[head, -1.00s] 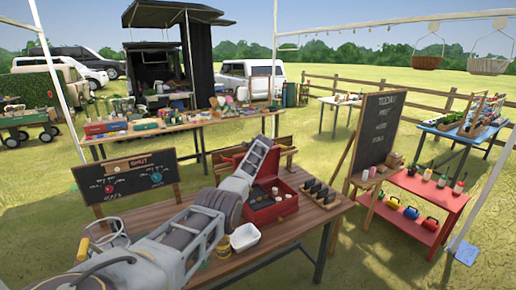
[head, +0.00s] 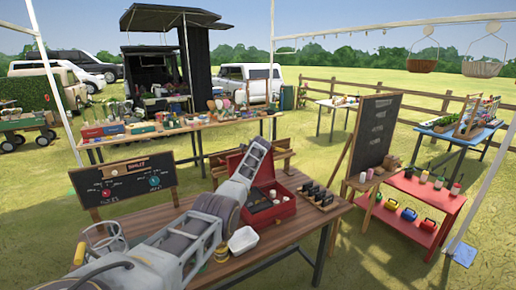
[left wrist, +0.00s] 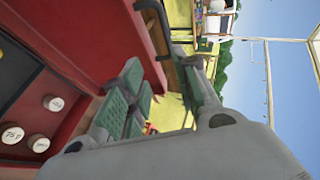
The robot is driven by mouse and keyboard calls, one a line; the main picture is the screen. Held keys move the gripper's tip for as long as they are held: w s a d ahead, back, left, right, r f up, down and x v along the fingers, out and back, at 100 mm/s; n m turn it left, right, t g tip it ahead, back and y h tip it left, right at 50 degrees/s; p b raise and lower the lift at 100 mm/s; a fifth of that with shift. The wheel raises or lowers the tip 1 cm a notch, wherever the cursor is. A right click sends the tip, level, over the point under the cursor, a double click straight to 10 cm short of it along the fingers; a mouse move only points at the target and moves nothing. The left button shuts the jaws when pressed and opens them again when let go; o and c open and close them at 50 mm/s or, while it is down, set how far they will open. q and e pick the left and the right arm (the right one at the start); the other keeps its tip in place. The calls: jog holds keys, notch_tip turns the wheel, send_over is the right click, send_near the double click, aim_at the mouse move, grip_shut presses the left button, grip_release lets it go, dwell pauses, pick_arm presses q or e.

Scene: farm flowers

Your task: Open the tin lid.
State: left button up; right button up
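The red tin (head: 280,213) stands on the wooden table, with small items in its dark inside. Its lid (head: 235,161) is raised at the back, partly hidden by my left arm. My left gripper (head: 262,146) is at the upper part of the lid. In the left wrist view the red lid (left wrist: 105,35) fills the upper left, and the green-padded fingers of my left gripper (left wrist: 165,95) are apart at its edge. Whether they touch it I cannot tell. Round labelled tops (left wrist: 38,142) show inside the tin. My right gripper is not in view.
A row of dark items (head: 318,194) stands just right of the tin. A white tub (head: 243,239) sits in front of it. A chalkboard (head: 375,132) stands at the right, and a small sign board (head: 122,183) at the left. The table's front right (head: 300,232) is clear.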

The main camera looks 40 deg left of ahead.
pick_arm(q)
jog(key=shift+s+d, duration=0.2)
jog(key=v, duration=1.1)
jog(key=shift+r, duration=0.25)
dwell(0.9)
jog(key=shift+d, duration=0.15)
